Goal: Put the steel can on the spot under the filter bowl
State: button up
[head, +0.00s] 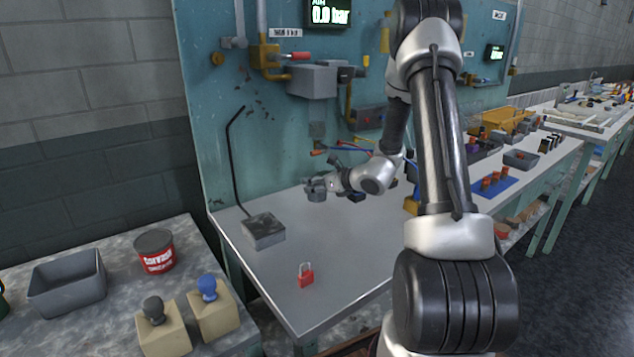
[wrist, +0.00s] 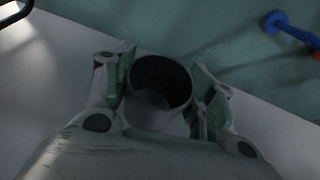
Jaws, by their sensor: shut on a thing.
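My gripper (head: 320,184) is out over the steel bench, near the teal back panel, in the head view. It is shut on the steel can (wrist: 160,82), an open-topped grey cylinder, upright or nearly so between the two fingers in the wrist view. In the head view the can (head: 314,191) is small and partly covered by the fingers. A small grey piece (head: 317,130) is on the panel above the gripper, below a grey box (head: 312,80). I cannot tell whether it is the filter bowl. The spot cannot be made out.
A red padlock (head: 306,275) lies on the bench (head: 345,262) towards the front. A grey square block (head: 264,231) with a bent black rod stands to the left. Blue and red handled items (head: 340,150) are by the panel behind my gripper. The bench's front middle is clear.

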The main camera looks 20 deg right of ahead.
jog(key=o, duration=1.2)
